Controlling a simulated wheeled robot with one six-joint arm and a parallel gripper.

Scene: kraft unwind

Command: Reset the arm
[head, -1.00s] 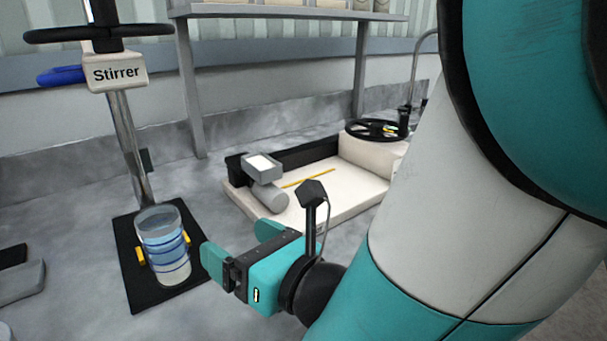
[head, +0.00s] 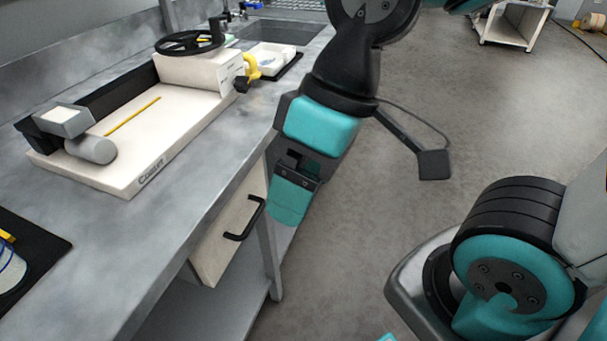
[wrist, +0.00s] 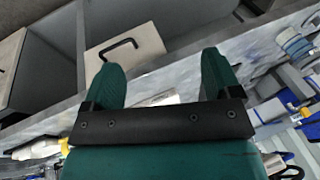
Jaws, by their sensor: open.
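My gripper (head: 292,195) hangs beside the front edge of the grey bench in the head view, pointing down, in front of the bench's drawer. In the wrist view, its two teal fingers (wrist: 163,85) stand apart with nothing between them. My gripper is open and empty. The head view shows one finger mostly hiding the other.
The grey bench (head: 215,185) carries a cream machine with a black handwheel (head: 190,42) and a white tray (head: 268,58). A drawer (head: 215,250) with a black handle is below the bench top. Open grey floor (head: 350,250) lies to the right.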

